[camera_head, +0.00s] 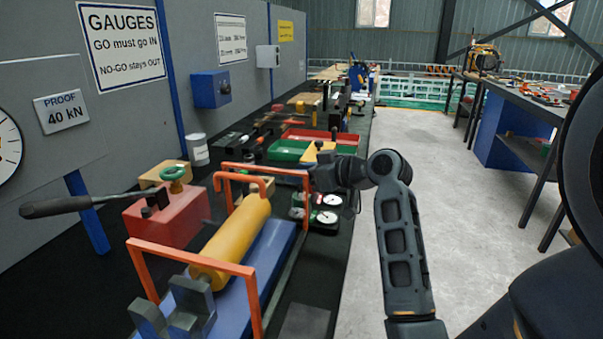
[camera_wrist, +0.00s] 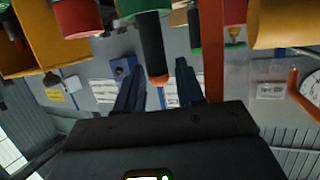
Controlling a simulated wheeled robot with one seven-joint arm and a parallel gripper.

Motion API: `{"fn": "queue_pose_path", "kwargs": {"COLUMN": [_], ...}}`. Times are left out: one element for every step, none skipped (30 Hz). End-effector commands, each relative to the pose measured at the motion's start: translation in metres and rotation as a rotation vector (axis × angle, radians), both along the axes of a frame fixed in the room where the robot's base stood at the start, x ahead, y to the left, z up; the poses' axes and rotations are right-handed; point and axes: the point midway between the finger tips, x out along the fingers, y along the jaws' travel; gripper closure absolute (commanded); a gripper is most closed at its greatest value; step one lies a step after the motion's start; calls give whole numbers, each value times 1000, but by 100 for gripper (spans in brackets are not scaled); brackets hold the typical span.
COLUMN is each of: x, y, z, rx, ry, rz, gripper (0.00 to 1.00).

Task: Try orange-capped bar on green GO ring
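In the wrist view, a dark bar (camera_wrist: 151,48) with an orange cap (camera_wrist: 158,81) lies ahead of my gripper (camera_wrist: 160,72). Its capped end shows between the two spread fingers, with a visible gap to the right finger. The bar's other end meets or overlaps a green round part (camera_wrist: 140,7) at the picture's top; whether it sits inside it I cannot tell. Another green part (camera_wrist: 193,20) shows to its right. In the head view, my gripper (camera_head: 322,176) is over the bench beside the orange frame, its fingers mostly hidden. The GO ring is not clear there.
Orange frames (camera_head: 262,168) and a yellow cylinder (camera_head: 236,235) stand left of my gripper. Two dial gauges (camera_head: 328,216) sit just below it. Red (camera_head: 320,136) and green trays (camera_head: 288,151) lie beyond. The grey floor (camera_head: 400,140) to the right is clear.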

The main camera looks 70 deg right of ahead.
Motion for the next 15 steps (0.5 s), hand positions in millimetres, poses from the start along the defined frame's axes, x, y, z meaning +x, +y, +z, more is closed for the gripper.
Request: {"fn": "queue_pose_path", "kwargs": {"x": [0,0,0,0,0,0,0,0,0,0,0,0,-1,-3,-6], "y": [0,0,0,0,0,0,0,0,0,0,0,0,1,1,1], "z": [0,0,0,0,0,0,0,0,0,0,-1,-1,-1,0,1], "rx": [0,0,0,0,0,0,1,1,1,1,2,2,2,1,0], "ry": [0,0,0,1,1,1,1,1,1,1,2,2,2,2,1], "rz": [0,0,0,0,0,0,1,1,1,1,1,1,1,0,0], "gripper": [57,54,50,47,45,45,45,45,45,45,45,45,45,45,45]}}
